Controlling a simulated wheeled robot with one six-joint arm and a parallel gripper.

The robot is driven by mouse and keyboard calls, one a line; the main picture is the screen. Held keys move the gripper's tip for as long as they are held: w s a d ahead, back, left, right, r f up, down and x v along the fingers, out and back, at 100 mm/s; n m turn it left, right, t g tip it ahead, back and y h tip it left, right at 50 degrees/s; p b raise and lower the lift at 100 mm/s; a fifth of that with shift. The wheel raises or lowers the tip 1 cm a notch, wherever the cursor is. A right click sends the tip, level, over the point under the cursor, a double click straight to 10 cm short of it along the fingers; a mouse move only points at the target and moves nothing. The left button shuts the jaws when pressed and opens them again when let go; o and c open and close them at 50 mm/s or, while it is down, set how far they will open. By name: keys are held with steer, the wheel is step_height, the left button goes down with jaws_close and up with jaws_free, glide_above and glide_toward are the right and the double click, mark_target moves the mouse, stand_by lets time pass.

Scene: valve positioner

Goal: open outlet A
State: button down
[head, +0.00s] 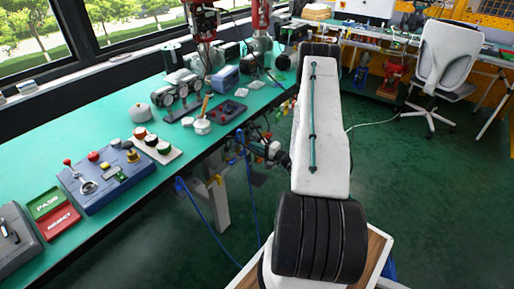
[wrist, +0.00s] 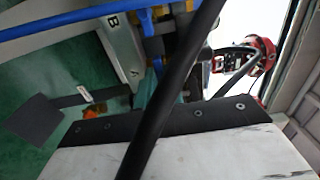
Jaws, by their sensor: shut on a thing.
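My gripper (head: 268,149) is beside the bench's front edge, at the end of the dark wrist to the left of my white arm. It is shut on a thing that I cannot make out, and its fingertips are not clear. Outlet A cannot be picked out in either view. A grey post (head: 216,199) with an orange and yellow fitting (head: 214,180) stands under the bench edge. In the wrist view a grey part (wrist: 122,48) carries the letter B, beside blue and yellow fittings (wrist: 153,45). A thick black bar or cable crosses that view and hides what is behind it.
The green bench (head: 115,120) runs along the left with gauges (head: 180,90), a blue control box (head: 100,180) and PASS/REJECT trays (head: 55,213). Blue hoses (head: 197,210) hang beneath its edge. An office chair (head: 445,65) stands at the back right. The floor right of me is mostly clear.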

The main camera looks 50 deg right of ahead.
steer(key=shift+m, duration=0.3)
steer(key=shift+s+m, duration=0.1)
steer(key=shift+m, duration=8.5)
steer(key=c, duration=1.5)
jaws_free()
steer(key=shift+s+d, duration=0.15)
steer(key=shift+s, duration=1.8)
steer(key=shift+s+d, duration=0.15)
steer(key=shift+s, duration=1.75)
